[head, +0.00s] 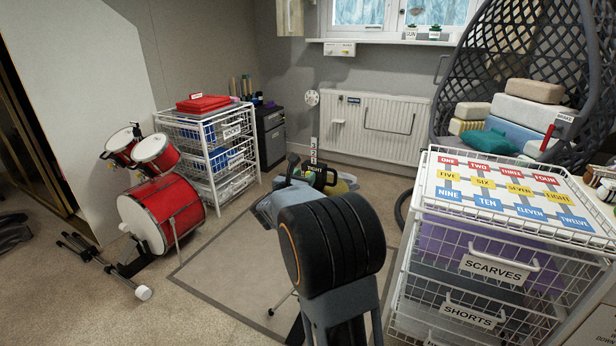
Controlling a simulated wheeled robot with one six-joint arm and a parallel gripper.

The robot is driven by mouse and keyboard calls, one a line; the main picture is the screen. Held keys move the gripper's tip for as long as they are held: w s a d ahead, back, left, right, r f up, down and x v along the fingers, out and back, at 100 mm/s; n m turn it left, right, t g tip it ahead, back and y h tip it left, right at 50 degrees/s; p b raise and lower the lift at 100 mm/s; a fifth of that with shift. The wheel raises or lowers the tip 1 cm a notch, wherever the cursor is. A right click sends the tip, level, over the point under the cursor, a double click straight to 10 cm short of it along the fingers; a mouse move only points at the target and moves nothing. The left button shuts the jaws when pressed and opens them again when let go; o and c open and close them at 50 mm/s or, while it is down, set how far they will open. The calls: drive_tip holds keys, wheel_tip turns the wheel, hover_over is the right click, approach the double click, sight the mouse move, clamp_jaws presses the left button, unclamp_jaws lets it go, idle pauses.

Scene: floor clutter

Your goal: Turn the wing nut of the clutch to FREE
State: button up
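A small sign reading TIGHT (316,168) shows just beyond my arm, in the middle of the head view. The clutch and its wing nut cannot be made out; my arm covers much of that area. A yellowish rounded edge (348,182), perhaps a cymbal, shows right of the sign. A thin stand leg (281,301) shows below, left of my arm. My gripper (318,179) is at the far end of my arm, close to the sign. Its fingers are small and partly hidden, so I cannot tell whether they are open or touching anything.
A red drum set (162,213) stands at left, with a pedal (107,267) on the carpet before it. A white wire drawer unit (205,150) stands behind. Another drawer unit (490,262) is close on the right. The rug (225,271) left of my arm is mostly clear.

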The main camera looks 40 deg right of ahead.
drive_tip(key=shift+x, duration=1.45)
drive_tip(key=shift+a, duration=0.1)
clamp_jaws()
